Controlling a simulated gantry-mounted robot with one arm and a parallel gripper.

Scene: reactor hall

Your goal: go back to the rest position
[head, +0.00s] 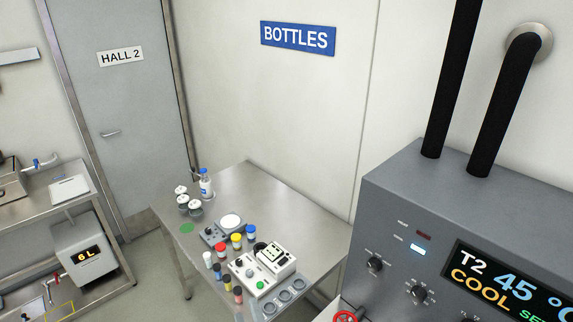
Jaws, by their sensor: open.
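My gripper and arm do not show in the head view, so their pose and what is near them cannot be seen. The head view looks down on a steel table (258,187) in a corner under a blue BOTTLES sign (298,38).
The table holds a blue-capped bottle (206,186), several coloured-lid jars and small instruments; its back right part is bare. A grey control cabinet (400,190) with black pipes (497,105) fills the right. A steel bench (75,200) stands left, by a grey door (135,100).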

